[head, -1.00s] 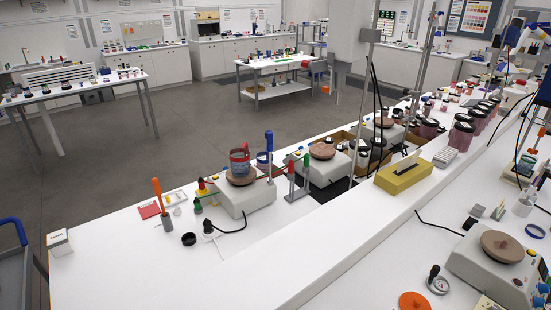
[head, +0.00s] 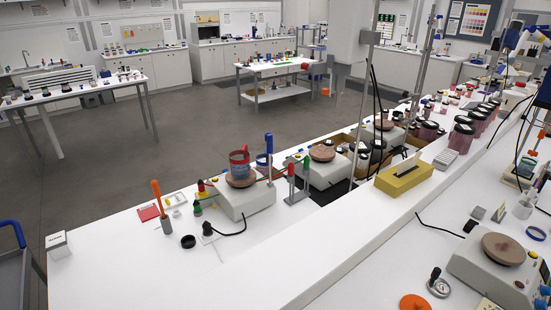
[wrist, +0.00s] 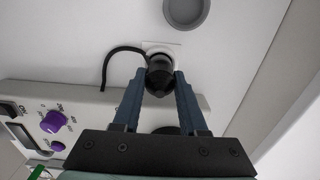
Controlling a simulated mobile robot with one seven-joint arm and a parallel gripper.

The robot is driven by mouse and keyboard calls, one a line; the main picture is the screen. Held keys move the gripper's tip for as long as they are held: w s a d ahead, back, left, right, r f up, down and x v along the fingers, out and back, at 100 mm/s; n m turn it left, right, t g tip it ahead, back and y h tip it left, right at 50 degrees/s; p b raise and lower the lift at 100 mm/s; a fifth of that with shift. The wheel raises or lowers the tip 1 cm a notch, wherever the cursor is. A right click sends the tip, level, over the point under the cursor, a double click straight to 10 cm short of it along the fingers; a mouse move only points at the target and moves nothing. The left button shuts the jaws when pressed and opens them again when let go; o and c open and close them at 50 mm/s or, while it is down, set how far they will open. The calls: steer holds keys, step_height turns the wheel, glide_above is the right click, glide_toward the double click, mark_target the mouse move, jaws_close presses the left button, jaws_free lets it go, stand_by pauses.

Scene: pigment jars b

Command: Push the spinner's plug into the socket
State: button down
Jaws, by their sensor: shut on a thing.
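In the wrist view, my gripper (wrist: 164,82) is shut on a black plug (wrist: 159,70), one blue-grey finger on each side. The plug's front end points at a white square socket (wrist: 161,47) with a pale round rim, on a white surface. The plug overlaps the socket's lower part, and I cannot tell how deep it sits or whether it touches. A black cable (wrist: 112,55) curves around on the left. The spinner (wrist: 80,112), a pale box with purple knobs, is at the left, partly hidden by my gripper. My gripper does not show in the head view.
A grey round disc (wrist: 187,10) lies beyond the socket in the wrist view. In the head view, other spinners (head: 245,200) stand on the long white bench, with a yellow box (head: 403,178) on the raised ledge.

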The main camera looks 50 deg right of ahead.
steer(key=shift+f+b, duration=0.5)
steer(key=shift+f, duration=0.15)
steer(key=shift+c, duration=1.8)
jaws_free()
step_height(320, 180, up, 13)
steer(key=b, duration=0.1)
steer(key=shift+b, duration=0.35)
